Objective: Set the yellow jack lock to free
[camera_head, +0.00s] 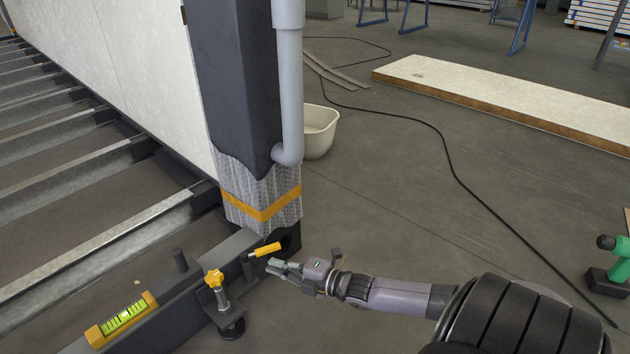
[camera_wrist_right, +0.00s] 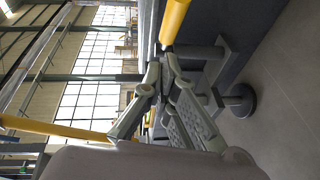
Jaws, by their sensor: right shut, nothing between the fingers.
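A yellow-gripped lever (camera_head: 265,249) sticks out sideways by the foot of the dark post. A yellow star-shaped knob (camera_head: 214,278) tops a jack screw with a round black foot just left of it. I cannot tell for certain which yellow part is the lock. My right gripper (camera_head: 272,266) is shut and empty, its tips just below the lever's grip, seemingly apart from it. In the right wrist view the closed fingertips (camera_wrist_right: 166,62) lie beside the yellow grip (camera_wrist_right: 175,18), with the jack foot (camera_wrist_right: 239,100) beyond. My left gripper is not in view.
A spirit level (camera_head: 124,317) sits on the dark beam at lower left. The post (camera_head: 235,100) and grey downpipe (camera_head: 292,90) rise behind the lever. A white tub (camera_head: 320,130) stands behind. A black cable (camera_head: 445,150) crosses the open floor; a green tool (camera_head: 615,262) is at right.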

